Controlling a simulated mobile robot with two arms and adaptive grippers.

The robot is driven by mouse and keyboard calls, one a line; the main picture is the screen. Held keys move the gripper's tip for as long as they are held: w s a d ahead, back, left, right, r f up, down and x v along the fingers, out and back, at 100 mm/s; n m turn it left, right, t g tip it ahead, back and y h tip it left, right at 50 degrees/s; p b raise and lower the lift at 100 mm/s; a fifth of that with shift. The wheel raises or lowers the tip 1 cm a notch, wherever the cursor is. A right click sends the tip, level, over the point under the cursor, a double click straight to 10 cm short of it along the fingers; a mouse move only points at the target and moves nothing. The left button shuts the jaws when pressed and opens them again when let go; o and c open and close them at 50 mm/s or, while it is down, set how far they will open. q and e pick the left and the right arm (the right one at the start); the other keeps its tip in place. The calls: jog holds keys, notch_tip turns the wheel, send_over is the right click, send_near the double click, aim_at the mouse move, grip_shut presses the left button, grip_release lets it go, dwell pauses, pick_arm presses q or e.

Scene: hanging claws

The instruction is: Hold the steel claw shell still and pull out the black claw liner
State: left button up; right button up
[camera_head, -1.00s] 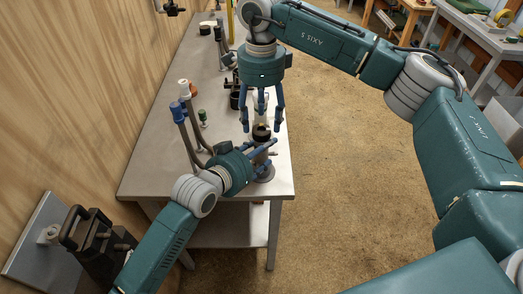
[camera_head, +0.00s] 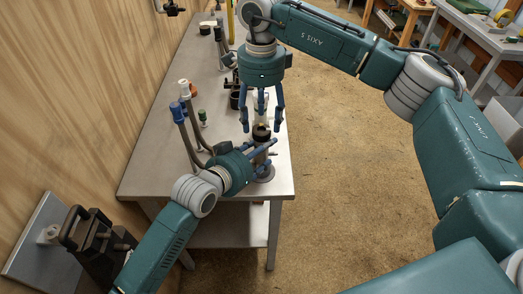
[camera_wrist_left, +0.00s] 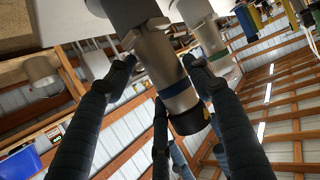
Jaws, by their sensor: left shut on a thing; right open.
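The steel claw shell (camera_head: 263,149) stands upright near the front right of the bench. In the left wrist view the shell (camera_wrist_left: 162,62) is a metal cylinder with a blue band. The black claw liner (camera_head: 261,131) shows as a dark ring at its top, and as a black end (camera_wrist_left: 190,122) in the left wrist view. My left gripper (camera_head: 270,148) comes in from the left and is shut on the shell. My right gripper (camera_head: 262,125) points down from above, open, its fingers spread around the space over the liner. I cannot tell whether they touch it.
The grey bench (camera_head: 155,180) runs along the wooden wall. Dark objects (camera_head: 234,98) lie behind. The floor to the right is clear.

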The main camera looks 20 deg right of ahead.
aim_at(261, 129)
jog(key=shift+f, duration=0.1)
jog(key=shift+f, duration=2.65)
jog(key=shift+c, duration=0.2)
